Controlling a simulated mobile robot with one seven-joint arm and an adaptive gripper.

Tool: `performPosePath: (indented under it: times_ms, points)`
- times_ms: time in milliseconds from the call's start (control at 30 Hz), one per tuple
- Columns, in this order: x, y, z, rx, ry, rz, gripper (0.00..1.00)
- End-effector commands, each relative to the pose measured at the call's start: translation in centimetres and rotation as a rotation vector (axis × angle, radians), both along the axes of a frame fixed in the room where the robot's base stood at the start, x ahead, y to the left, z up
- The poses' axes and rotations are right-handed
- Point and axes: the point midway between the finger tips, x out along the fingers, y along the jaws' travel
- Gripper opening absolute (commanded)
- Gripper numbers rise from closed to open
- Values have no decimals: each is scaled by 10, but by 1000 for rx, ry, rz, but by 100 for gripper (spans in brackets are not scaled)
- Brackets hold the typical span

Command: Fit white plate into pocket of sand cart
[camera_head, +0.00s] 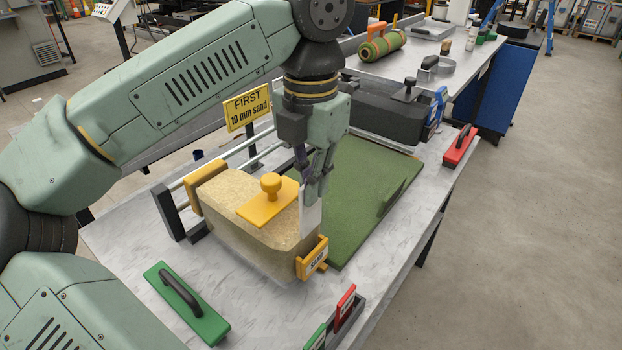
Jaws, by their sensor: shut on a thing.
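The sand cart (255,240) is a tan, sand-filled block with a yellow knobbed lid (268,203) on top. A yellow pocket (313,258) with a pale, lettered face sits on its front right corner. My gripper (318,188) points down over the cart's right side and is shut on the white plate (311,217). The plate hangs upright below the fingers, above and close to the pocket. I cannot tell whether its lower edge touches the pocket or the cart.
A green turf sheet (365,185) lies right of the cart. A yellow sign (247,106) reads "FIRST 10 mm sand". A green handled float (187,302) lies front left, a red one (460,146) far right. Red (346,304) and green plates stand at the front edge. A dark cart (380,110) stands behind.

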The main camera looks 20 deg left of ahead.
Motion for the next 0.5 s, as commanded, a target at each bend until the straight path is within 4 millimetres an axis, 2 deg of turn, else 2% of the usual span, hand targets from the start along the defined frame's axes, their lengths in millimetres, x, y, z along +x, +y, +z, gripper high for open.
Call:
performPosePath:
  times_ms: [500]
  points:
    - [0, 0, -29, 0, 0, 1, 0]
